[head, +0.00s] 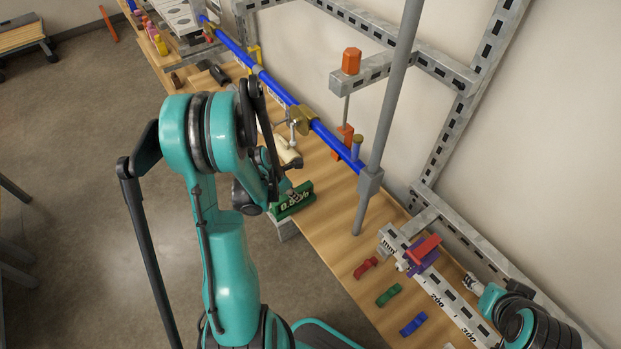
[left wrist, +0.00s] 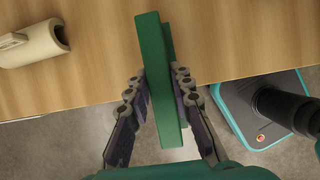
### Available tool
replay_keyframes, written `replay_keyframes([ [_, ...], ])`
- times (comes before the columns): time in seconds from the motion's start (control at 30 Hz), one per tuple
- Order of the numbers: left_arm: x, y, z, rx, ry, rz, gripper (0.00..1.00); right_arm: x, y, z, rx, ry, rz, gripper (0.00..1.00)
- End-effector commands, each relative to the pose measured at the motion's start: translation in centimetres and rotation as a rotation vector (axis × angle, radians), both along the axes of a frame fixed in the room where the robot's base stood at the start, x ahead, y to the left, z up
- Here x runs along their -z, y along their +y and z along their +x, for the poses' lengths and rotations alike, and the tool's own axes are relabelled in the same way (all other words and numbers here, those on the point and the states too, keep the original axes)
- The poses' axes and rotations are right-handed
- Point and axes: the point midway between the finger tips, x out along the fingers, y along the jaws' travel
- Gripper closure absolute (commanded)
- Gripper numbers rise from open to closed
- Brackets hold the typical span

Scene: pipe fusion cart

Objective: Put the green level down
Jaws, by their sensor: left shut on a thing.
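The green level (head: 291,203), with a white number readout on its side, is held at the front edge of the wooden bench. My left gripper (left wrist: 158,88) is shut on the level, with one finger on each side of it. In the left wrist view the level (left wrist: 153,55) lies lengthwise between the fingers, its far part over the wood and its near part past the bench edge. I cannot tell whether it touches the bench. My right gripper (head: 470,284) shows only in small part at the lower right, and its opening cannot be made out.
A cream cylinder (left wrist: 35,45) lies on the bench beside the level. A blue pipe (head: 277,88) runs along the bench in clamps, near a grey upright post (head: 390,110). Red (head: 365,267), green (head: 388,295) and blue (head: 413,324) pieces lie toward the right. Some bare wood lies between.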

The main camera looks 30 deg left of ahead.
Motion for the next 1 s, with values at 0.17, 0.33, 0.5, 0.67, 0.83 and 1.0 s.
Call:
replay_keyframes([
  [0.17, 0.1, -1.2, 3.0, 0.003, 0.0, -0.001, 1.0, 0.4, 0.0, 0.0, 0.0, 0.0, 0.0, 0.43],
  [0.33, 0.0, -1.6, 3.9, 0.001, 0.0, 0.0, 1.0, 0.4, 0.0, 0.0, 0.0, 0.0, 0.0, 0.43],
  [0.5, 0.1, -2.5, 6.1, 0.004, 0.0, 0.001, 1.0, 0.7, 0.0, 0.0, 0.0, 0.0, 0.0, 0.43],
  [0.67, 1.2, -3.2, 7.8, 0.0, 0.001, 0.0, 1.0, 1.6, 0.0, 0.0, 0.0, 0.0, 0.0, 0.43],
  [0.83, 1.5, -3.1, 7.8, 0.0, 0.0, -0.001, 1.0, 1.6, 0.0, 0.0, 0.0, 0.0, 0.0, 0.43],
  [1.0, 1.6, -3.1, 7.8, 0.0, 0.0, -0.001, 1.0, 1.7, 0.0, 0.0, 0.0, 0.0, 0.0, 0.43],
])
